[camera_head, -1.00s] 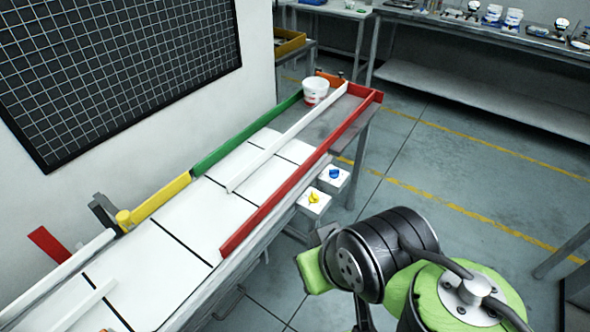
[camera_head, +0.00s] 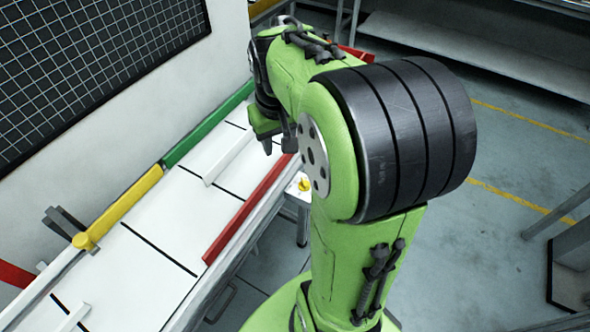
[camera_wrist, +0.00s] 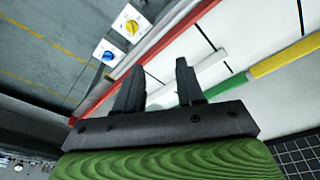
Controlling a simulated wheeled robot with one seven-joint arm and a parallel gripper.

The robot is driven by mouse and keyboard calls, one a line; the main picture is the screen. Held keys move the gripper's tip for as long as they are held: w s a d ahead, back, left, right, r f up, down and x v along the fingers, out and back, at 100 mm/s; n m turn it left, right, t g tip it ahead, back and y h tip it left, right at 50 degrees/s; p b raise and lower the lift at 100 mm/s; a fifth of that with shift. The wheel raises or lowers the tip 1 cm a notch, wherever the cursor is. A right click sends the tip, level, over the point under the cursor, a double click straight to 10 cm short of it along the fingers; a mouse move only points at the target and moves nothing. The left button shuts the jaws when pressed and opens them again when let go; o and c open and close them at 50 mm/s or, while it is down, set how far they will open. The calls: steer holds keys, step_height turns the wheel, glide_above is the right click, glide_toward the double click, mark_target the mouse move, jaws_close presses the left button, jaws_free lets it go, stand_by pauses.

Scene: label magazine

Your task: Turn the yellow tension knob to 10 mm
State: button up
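The yellow tension knob (camera_head: 304,185) sits on a white box beside the red rail; in the head view my arm partly covers it. In the wrist view the yellow knob (camera_wrist: 131,27) shows at the upper left on its white box (camera_wrist: 128,12), with dial marks too small to read. My gripper (camera_wrist: 157,75) is open and empty, its two dark fingers apart, with the knob off to their left and not touched. In the head view my gripper (camera_head: 279,143) hangs over the white conveyor surface, left of the knob.
A blue knob (camera_wrist: 108,56) on a second white box is close to the yellow one. A red rail (camera_head: 245,215) runs between the conveyor and the boxes. Yellow (camera_head: 125,205) and green (camera_head: 207,125) rails line the wall side. The floor beside the boxes is clear.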

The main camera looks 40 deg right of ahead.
steer(key=w+d+f+m+g+y, duration=0.1)
steer(key=w+d+f+m+g, duration=0.15)
steer(key=d+f, duration=0.8)
steer(key=shift+n+t, duration=0.35)
steer(key=f+b, duration=0.1)
steer(key=f, duration=0.4)
steer(key=f+b, duration=0.2)
steer(key=f, duration=0.2)
steer(key=f+b, duration=0.1)
steer(key=f, duration=0.4)
steer(key=shift+w+d+f+b, duration=0.15)
steer(key=shift+w+f+b, duration=0.15)
steer(key=shift+f+b, duration=0.1)
steer(key=shift+r, duration=0.1)
jaws_close()
